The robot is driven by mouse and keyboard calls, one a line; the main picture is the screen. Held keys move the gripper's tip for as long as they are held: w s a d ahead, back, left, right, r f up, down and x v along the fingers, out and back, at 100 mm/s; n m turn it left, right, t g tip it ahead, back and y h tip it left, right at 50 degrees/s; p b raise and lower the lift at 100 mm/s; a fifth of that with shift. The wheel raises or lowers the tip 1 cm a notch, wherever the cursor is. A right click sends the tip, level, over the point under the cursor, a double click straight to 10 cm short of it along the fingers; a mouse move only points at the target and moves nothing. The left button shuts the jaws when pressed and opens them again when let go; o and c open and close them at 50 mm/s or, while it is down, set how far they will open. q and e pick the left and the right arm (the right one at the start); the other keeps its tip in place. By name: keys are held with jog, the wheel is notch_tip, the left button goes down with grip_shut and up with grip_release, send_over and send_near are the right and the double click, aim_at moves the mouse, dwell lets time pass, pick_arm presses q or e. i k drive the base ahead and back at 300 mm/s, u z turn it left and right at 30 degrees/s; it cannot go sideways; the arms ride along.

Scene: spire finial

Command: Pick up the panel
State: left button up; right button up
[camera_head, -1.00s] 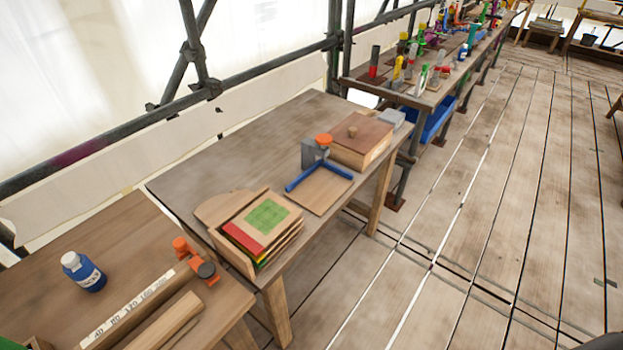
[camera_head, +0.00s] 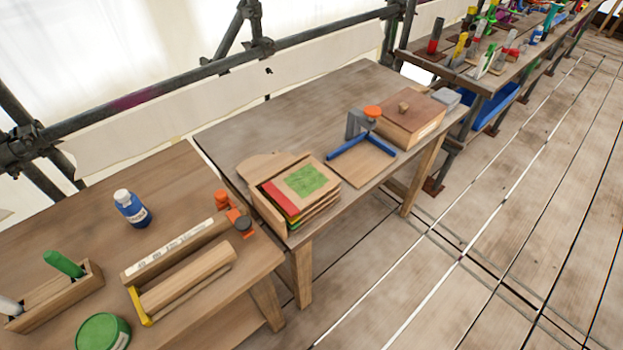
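A stack of thin wooden panels sits in a wooden holder (camera_head: 265,208) on the middle table. Neither of my grippers shows in the head view.
Right of the stack is a board (camera_head: 368,170) with a blue corner fence (camera_head: 350,145) and an orange-knobbed clamp (camera_head: 372,112). A lidded wooden box (camera_head: 410,118) stands behind. The near-left table holds a blue bottle (camera_head: 132,208), a green tin (camera_head: 103,332) and a ruler-marked wooden piece (camera_head: 175,250). Plank floor at right is clear.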

aim_at(297, 188)
jog(key=z, duration=2.05)
jog(key=i, duration=2.8)
jog(key=u, duration=3.3)
